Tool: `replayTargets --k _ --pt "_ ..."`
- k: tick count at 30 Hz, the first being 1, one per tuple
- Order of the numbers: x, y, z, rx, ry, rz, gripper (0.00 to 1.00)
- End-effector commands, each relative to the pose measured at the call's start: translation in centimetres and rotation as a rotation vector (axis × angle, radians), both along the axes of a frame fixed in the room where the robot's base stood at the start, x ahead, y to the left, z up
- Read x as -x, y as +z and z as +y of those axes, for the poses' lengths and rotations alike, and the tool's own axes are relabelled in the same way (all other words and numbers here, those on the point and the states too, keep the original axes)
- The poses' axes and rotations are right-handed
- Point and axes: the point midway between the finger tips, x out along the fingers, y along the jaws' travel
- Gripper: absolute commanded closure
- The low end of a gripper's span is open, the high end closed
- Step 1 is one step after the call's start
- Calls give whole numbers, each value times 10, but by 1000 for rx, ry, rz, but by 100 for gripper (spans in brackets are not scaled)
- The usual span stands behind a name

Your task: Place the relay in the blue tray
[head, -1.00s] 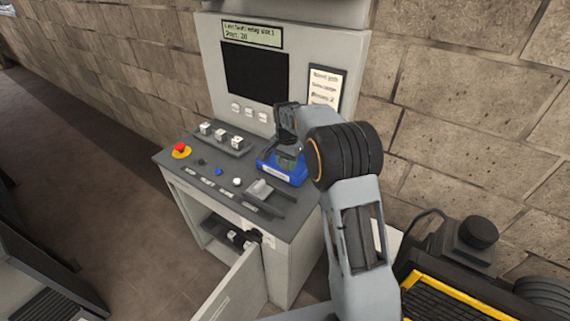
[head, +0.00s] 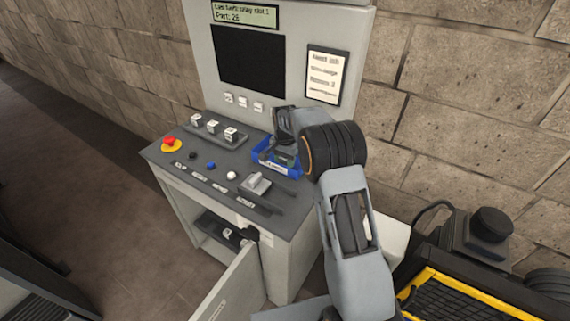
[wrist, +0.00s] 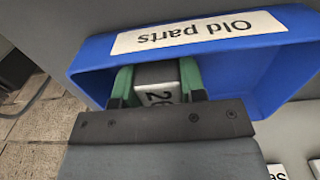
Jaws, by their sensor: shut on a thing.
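The blue tray (head: 291,172) sits on the right part of the grey console top. In the wrist view the tray (wrist: 90,62) fills the upper part and bears a white label reading "Old parts". My gripper (wrist: 158,84) has its green fingers closed on the sides of the relay (wrist: 160,92), a dark block with a white numbered face. The relay is within the tray's outline; I cannot tell whether it touches the floor. In the head view my gripper (head: 286,158) is low at the tray, and the relay is hard to make out there.
A rack with three white-topped blocks (head: 213,127) stands left of the tray. A red button (head: 169,141) and a grey lever (head: 255,184) are on the console. The cabinet door (head: 228,287) hangs open below. A yellow-edged black unit (head: 460,290) is at lower right.

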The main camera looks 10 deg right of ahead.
Motion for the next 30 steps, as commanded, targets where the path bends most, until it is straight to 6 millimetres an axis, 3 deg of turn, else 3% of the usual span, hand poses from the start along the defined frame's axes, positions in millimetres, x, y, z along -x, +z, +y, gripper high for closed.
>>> replayTargets --k 13,14,18,21,30 --pt "0 -6 -1 0 -1 -1 90" --pt "0 -5 -1 0 -1 -1 59" --pt "0 -5 -1 0 -1 -1 46" --pt "0 -5 -1 0 -1 -1 37" --pt "0 0 -1 0 -1 -3 37"
